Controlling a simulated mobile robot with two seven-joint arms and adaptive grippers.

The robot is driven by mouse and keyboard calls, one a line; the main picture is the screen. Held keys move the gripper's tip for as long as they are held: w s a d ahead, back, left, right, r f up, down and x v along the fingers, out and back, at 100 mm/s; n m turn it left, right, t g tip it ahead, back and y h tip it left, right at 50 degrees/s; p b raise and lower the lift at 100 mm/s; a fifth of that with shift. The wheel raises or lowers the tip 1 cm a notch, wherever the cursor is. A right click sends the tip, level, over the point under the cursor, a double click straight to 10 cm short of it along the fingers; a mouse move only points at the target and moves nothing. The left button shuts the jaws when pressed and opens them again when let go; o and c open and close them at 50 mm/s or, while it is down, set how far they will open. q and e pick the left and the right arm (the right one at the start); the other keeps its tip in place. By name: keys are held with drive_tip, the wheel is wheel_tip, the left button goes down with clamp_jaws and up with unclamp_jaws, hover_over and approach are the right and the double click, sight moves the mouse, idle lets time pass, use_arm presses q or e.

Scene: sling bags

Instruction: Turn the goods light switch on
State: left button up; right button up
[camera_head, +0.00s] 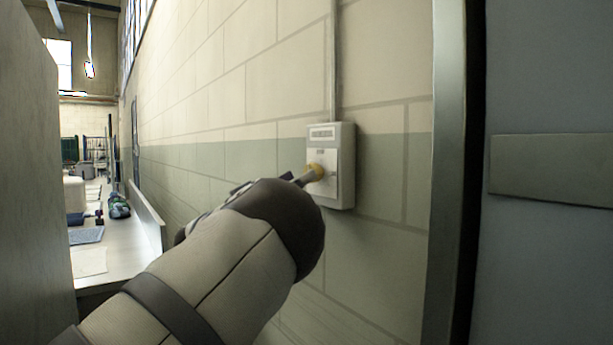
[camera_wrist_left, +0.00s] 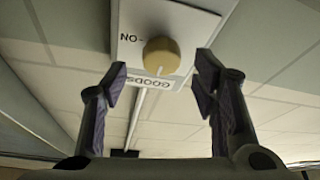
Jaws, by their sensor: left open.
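The goods light switch is a white wall box (camera_head: 344,165) with a round yellowish knob (camera_head: 315,171) on its front. In the left wrist view the knob (camera_wrist_left: 161,57) shows with the upside-down words "GOODS" and "ON" on the label plate (camera_wrist_left: 132,35). My left gripper (camera_head: 305,179) is at the box front, its fingers partly hidden behind my wrist. In the left wrist view the gripper (camera_wrist_left: 160,82) is open, with one finger on each side of the knob and gaps showing. I cannot tell how deep the knob sits between the fingertips. My right gripper is out of view.
A conduit (camera_head: 335,60) runs up the block wall (camera_head: 270,80) from the box. A metal door frame (camera_head: 448,180) and grey door stand at right. A grey panel (camera_head: 30,170) closes the near left. A counter (camera_head: 110,265) with several items runs behind my arm.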

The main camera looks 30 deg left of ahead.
use_arm(q)
drive_tip(key=shift+x, duration=1.75)
drive_tip(key=shift+a, duration=0.1)
drive_tip(key=c, duration=1.2)
drive_tip(key=shift+o, duration=0.2)
drive_tip(key=shift+m, duration=0.4)
drive_tip(key=shift+w+a+r+m+g+h, duration=0.1)
drive_tip(key=shift+m+g+h, duration=1.1)
drive_tip(key=shift+m, duration=2.65)
drive_tip(key=shift+f+m+g+h, duration=0.1)
drive_tip(key=shift+m+g+h, duration=1.1)
drive_tip(key=shift+m, duration=2.6)
drive_tip(key=shift+w+a+r+m+g+h, duration=0.1)
drive_tip(key=shift+m+g+h, duration=1.1)
drive_tip(key=shift+m, duration=2.65)
drive_tip(key=shift+g+y, duration=0.3)
